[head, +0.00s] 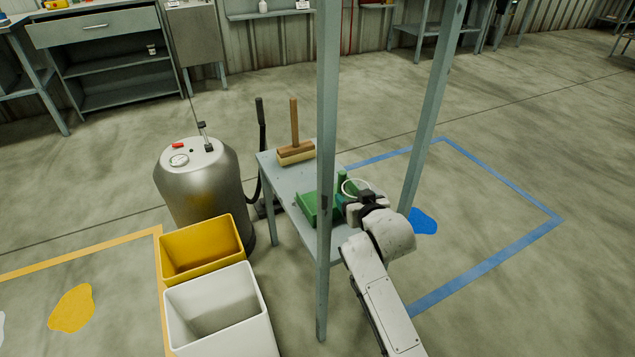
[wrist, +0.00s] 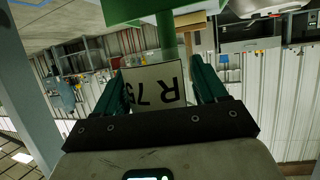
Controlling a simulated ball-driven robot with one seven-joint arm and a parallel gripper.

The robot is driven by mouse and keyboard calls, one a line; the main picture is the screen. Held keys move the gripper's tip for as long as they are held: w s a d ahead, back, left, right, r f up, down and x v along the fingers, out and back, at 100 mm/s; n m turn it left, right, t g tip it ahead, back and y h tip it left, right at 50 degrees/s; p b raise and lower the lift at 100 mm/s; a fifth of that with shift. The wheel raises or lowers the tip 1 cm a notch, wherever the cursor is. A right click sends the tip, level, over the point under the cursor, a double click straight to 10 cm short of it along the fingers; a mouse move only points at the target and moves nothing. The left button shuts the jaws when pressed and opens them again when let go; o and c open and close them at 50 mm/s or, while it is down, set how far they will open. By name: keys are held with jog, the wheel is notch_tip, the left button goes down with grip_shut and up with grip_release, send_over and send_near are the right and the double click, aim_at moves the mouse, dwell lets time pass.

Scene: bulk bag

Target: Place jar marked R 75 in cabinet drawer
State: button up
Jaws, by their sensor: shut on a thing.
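My gripper (head: 354,203) is over the small grey table in the head view, beside a green tray-like object (head: 308,207). In the wrist view, the label reading R 75 (wrist: 155,87) appears upside down between the green fingers of my gripper (wrist: 158,80), which is shut on the jar. The jar's body is hard to make out, and in the head view my gripper mostly hides it. The cabinet (head: 110,70) stands far off at the upper left, with its drawer (head: 95,27) shut at the top and open shelves below.
The grey table (head: 285,180) also bears a wooden-handled brush (head: 295,150). Posts (head: 327,150) rise close by. A metal tank (head: 200,190), a yellow bin (head: 200,250) and a white bin (head: 220,315) stand to the left. Open floor (head: 110,160) lies before the cabinet.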

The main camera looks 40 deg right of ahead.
jog(key=b, duration=0.2)
send_over(351, 232)
notch_tip(351, 232, down, 6)
jog(key=shift+w, duration=0.1)
jog(key=shift+f+b, duration=0.7)
jog(key=shift+f, duration=1.2)
jog(key=shift+f, duration=0.2)
jog(key=o, duration=1.1)
